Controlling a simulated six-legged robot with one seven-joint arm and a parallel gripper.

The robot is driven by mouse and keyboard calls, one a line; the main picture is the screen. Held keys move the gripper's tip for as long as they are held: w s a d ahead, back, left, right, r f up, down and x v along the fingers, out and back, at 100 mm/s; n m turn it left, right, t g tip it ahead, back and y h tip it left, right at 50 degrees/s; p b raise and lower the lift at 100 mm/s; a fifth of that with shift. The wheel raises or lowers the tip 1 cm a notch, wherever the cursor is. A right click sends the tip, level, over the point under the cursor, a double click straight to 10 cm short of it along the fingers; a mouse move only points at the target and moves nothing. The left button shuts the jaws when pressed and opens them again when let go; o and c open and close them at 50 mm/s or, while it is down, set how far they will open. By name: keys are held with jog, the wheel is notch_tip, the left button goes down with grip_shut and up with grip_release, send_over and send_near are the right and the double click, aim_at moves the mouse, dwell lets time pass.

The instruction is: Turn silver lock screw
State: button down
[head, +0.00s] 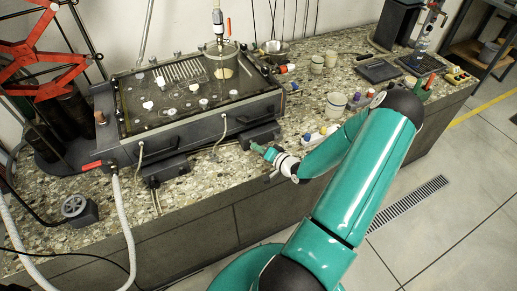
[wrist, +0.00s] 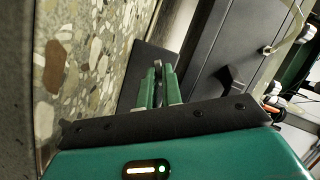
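The seepage tank (head: 190,125) is a dark, wide box with a clear top on the speckled counter. I cannot pick out the silver lock screw for certain. A small silver fitting (wrist: 267,50) with a pale hose sits on the tank's dark front wall in the wrist view. My gripper (head: 259,149) is in front of the tank's right end, low over the counter, near a dark foot block (head: 262,133). In the wrist view, my gripper's green fingers (wrist: 158,67) point toward the tank's base, close together with a dark slot between them. I see nothing held.
A red stand (head: 35,50) is left of the tank. A thick white hose (head: 122,215) hangs at the front left, and thin hoses run from the front wall. Cups (head: 335,104) and small bottles (head: 318,135) stand to the right. The counter's front strip is mostly bare.

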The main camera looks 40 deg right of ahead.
dwell(0.4)
jog(key=n, duration=0.1)
jog(key=n+g+h, duration=0.1)
jog(key=n, duration=0.1)
jog(key=n+h, duration=0.1)
jog(key=shift+w+a+r+n+g, duration=0.1)
jog(key=shift+a+r+n+g, duration=0.1)
jog(key=shift+r+n+g, duration=0.1)
jog(key=n+g+h, duration=0.1)
jog(key=n+h, duration=0.2)
jog(key=n, duration=0.1)
jog(key=shift+a, duration=0.2)
dwell(0.5)
jog(key=c, duration=1.6)
grip_release()
jog(key=shift+o, duration=0.2)
